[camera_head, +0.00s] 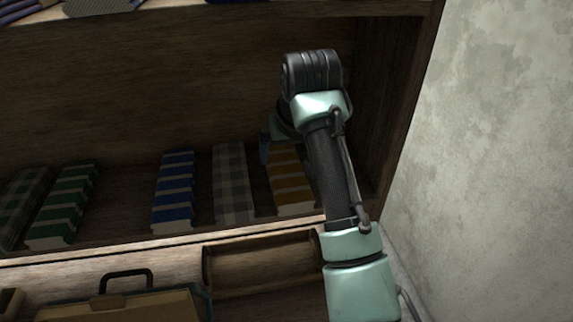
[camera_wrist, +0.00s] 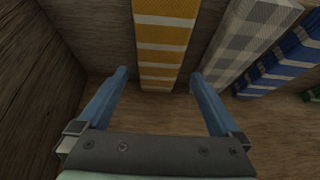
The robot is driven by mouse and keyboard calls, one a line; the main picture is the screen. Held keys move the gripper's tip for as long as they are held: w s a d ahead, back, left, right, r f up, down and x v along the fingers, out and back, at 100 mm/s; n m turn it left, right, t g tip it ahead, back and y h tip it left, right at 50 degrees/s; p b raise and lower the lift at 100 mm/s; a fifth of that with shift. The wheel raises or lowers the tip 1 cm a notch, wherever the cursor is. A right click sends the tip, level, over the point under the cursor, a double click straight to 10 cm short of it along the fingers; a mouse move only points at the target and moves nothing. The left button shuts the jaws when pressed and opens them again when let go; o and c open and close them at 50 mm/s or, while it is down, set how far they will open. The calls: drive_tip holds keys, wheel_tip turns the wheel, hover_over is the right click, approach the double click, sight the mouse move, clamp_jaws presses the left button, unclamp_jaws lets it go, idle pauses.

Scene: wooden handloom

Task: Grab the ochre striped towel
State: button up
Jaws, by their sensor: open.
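The ochre striped towel (camera_head: 290,182) lies folded on the wooden shelf at the right end of a row of towels, partly hidden by my arm in the head view. In the wrist view the ochre striped towel (camera_wrist: 163,45) runs from the top edge down to the space between my fingertips. My gripper (camera_wrist: 158,76) is open, with one blue finger on each side of the towel's near end. The fingers look apart from the towel. In the head view my gripper (camera_head: 266,146) is mostly hidden behind my arm; only a blue part shows.
A grey checked towel (camera_head: 233,183) lies close beside it, then a blue striped towel (camera_head: 175,190) and green ones (camera_head: 65,205). In the wrist view the grey checked towel (camera_wrist: 245,45) is near my right finger. The cabinet's side wall (camera_head: 405,120) is close on the right.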

sight(284, 165)
drive_tip(key=shift+p+x, duration=1.3)
drive_tip(key=shift+x, duration=1.85)
drive_tip(key=shift+w+r, duration=0.1)
drive_tip(key=c, duration=1.1)
